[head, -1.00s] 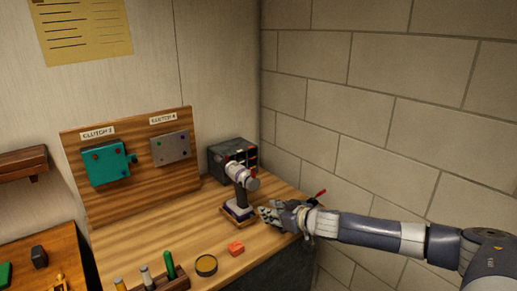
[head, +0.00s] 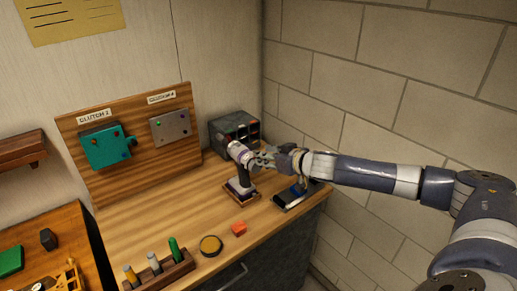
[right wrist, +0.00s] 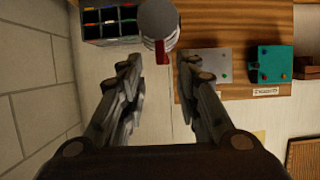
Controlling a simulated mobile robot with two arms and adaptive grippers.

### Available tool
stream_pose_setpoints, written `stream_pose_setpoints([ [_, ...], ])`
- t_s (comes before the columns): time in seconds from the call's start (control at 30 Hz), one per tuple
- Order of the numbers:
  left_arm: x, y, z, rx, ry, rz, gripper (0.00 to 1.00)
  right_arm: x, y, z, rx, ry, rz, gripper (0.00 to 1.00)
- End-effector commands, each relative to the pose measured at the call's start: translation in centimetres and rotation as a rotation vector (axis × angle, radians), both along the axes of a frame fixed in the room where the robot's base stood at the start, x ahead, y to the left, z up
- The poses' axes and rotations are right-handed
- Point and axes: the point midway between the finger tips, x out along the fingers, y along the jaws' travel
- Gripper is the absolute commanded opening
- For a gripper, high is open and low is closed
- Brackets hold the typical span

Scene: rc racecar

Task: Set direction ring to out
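A power drill (head: 243,173) with a grey and white body, dark handle and purple base stands upright on a small wooden stand (head: 240,200). A purple band shows on its body; I cannot read any marking or tell the direction ring's setting. My right gripper (head: 262,158) is beside the right end of the drill's body. In the right wrist view the gripper (right wrist: 161,65) is open, with a round grey end of the drill (right wrist: 160,22) and a red tab (right wrist: 161,52) just beyond and between the fingertips. I cannot tell whether they touch. My left gripper is not in view.
A dark drawer cabinet (head: 232,128) stands close behind the drill. A board with a teal box (head: 104,147) and a grey plate (head: 171,128) leans behind. A red block (head: 239,229), a round tin (head: 210,246) and a tool rack (head: 160,274) are in front. The brick wall bounds the right.

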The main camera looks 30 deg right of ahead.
Motion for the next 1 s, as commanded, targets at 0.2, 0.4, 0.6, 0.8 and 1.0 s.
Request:
stream_pose_setpoints([
  [0.2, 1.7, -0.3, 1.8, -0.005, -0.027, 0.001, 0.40, 2.7, 0.2, -0.8, 0.000, -0.002, 0.000, 0.30],
  [0.4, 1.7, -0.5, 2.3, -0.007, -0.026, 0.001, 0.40, 4.0, 0.3, -1.5, -0.001, -0.001, -0.001, 0.30],
  [0.6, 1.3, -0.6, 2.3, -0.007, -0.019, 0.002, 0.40, 4.3, 0.3, -1.8, -0.003, 0.000, 0.001, 0.30],
  [0.8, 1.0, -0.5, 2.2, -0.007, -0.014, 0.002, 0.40, 4.3, 0.3, -1.8, -0.003, -0.001, 0.001, 0.30],
  [1.0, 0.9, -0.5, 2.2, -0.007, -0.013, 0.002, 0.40, 4.3, 0.3, -1.8, -0.003, -0.001, 0.001, 0.00],
])
